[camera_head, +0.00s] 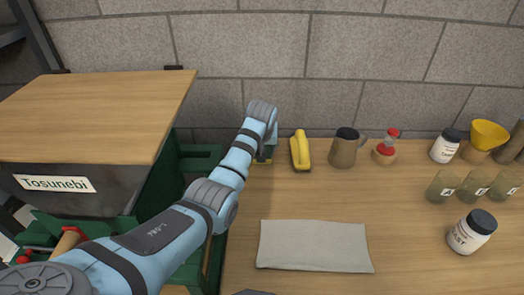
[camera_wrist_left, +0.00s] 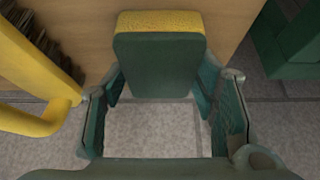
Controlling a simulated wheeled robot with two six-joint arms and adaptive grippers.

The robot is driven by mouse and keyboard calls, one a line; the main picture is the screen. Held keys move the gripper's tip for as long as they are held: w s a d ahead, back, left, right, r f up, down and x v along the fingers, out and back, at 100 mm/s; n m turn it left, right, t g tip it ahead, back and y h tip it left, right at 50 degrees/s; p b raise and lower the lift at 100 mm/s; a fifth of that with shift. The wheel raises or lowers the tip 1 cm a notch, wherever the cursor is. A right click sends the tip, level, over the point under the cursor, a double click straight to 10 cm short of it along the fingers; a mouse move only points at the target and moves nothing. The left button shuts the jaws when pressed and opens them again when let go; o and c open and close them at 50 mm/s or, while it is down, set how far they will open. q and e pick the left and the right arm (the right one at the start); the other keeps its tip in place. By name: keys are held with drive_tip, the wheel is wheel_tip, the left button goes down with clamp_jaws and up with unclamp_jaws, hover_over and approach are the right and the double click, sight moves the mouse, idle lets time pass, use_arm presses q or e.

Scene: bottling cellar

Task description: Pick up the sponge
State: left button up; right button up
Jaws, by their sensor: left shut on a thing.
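The sponge (camera_wrist_left: 156,62) has a yellow layer and a dark green layer. In the left wrist view it sits between the two fingers of my left gripper (camera_wrist_left: 160,88), which is shut on it. In the head view my left gripper (camera_head: 264,150) is at the back of the table, left of a yellow brush, and my own wrist hides most of the sponge. I cannot tell whether the sponge touches the tabletop.
The yellow brush (camera_head: 300,151) stands close to the right of my left gripper; its handle (camera_wrist_left: 35,75) shows in the wrist view. A brown jug (camera_head: 343,150), jars and cups stand further right. A grey cloth (camera_head: 314,246) lies in front. A green-framed box (camera_head: 195,160) is at left.

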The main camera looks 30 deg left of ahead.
use_arm(q)
wheel_tip(320, 180, up, 20)
drive_tip(key=p, duration=0.3)
